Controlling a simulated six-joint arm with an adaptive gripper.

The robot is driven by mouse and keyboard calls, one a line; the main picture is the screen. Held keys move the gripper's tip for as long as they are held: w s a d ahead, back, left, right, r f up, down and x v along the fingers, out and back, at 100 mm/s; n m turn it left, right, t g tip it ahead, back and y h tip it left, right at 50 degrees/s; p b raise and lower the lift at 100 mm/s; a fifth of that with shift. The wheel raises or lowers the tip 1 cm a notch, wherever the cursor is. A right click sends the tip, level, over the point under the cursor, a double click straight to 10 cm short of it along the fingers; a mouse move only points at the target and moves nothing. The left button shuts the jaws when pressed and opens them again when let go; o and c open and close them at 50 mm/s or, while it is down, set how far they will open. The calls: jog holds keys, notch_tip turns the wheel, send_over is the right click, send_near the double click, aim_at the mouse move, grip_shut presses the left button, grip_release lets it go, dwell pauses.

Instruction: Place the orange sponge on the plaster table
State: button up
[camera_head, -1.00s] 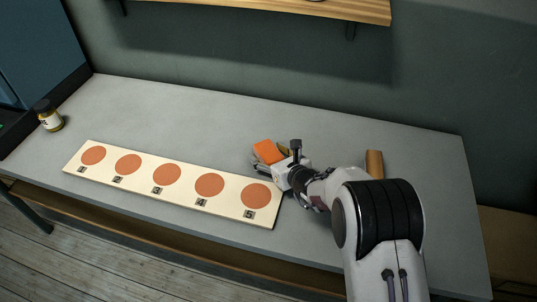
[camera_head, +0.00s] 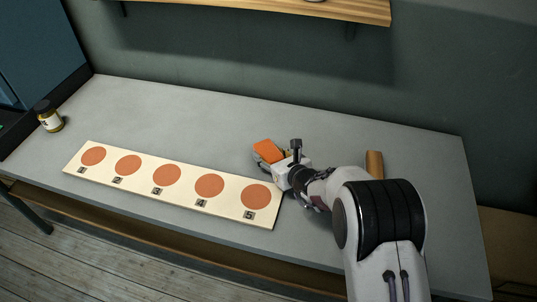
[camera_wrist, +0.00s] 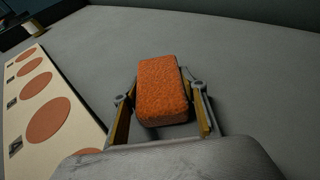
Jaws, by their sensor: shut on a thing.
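The orange sponge (camera_head: 268,151) is a rectangular block at the end of my gripper (camera_head: 272,155) in the head view. In the wrist view the sponge (camera_wrist: 162,88) sits between the two fingers of my gripper (camera_wrist: 161,103), which is shut on it. The grey plaster table (camera_head: 190,117) lies below and around it. I cannot tell whether the sponge's underside touches the table or is slightly above it.
A cream board (camera_head: 183,203) with several numbered orange discs lies left of my gripper. A jar (camera_head: 50,118) stands at the far left. The table behind the sponge is clear; a wooden shelf (camera_head: 300,8) hangs above.

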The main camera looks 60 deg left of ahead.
aim_at(269, 152)
jog(key=shift+r, duration=4.8)
jog(key=shift+r, duration=0.1)
